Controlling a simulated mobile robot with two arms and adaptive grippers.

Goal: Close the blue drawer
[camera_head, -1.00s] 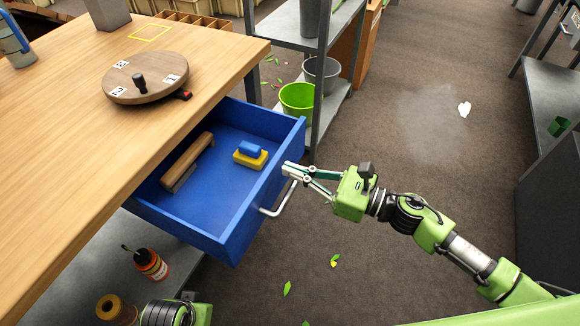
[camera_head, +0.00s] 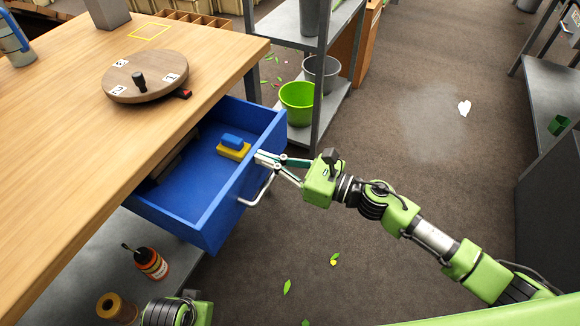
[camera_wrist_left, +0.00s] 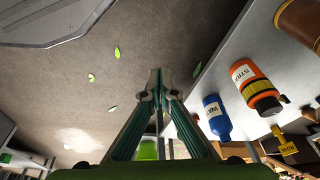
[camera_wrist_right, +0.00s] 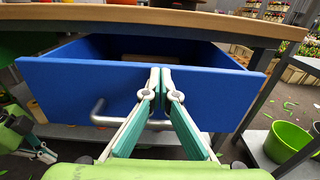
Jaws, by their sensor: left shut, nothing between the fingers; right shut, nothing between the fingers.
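The blue drawer (camera_head: 205,215) is partly open under the wooden table top. Its front panel and metal handle (camera_head: 258,190) face my right arm. Inside lie a blue-and-yellow block (camera_head: 234,147) and a brown wooden-backed item (camera_head: 172,160), which is partly under the table edge. My right gripper (camera_head: 258,157) is shut and empty, its tips at the top of the drawer front. In the right wrist view the drawer front (camera_wrist_right: 75,90) fills the middle, with the shut fingertips (camera_wrist_right: 160,72) against or just before it. My left gripper (camera_wrist_left: 157,80) is shut and empty, low beside the lower shelf.
A round wooden turntable (camera_head: 145,78) sits on the table (camera_head: 60,140). A green bucket (camera_head: 297,103) and a grey bucket (camera_head: 321,72) stand on the rack's lower shelf behind the drawer. Bottles (camera_head: 151,263) stand on the shelf below.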

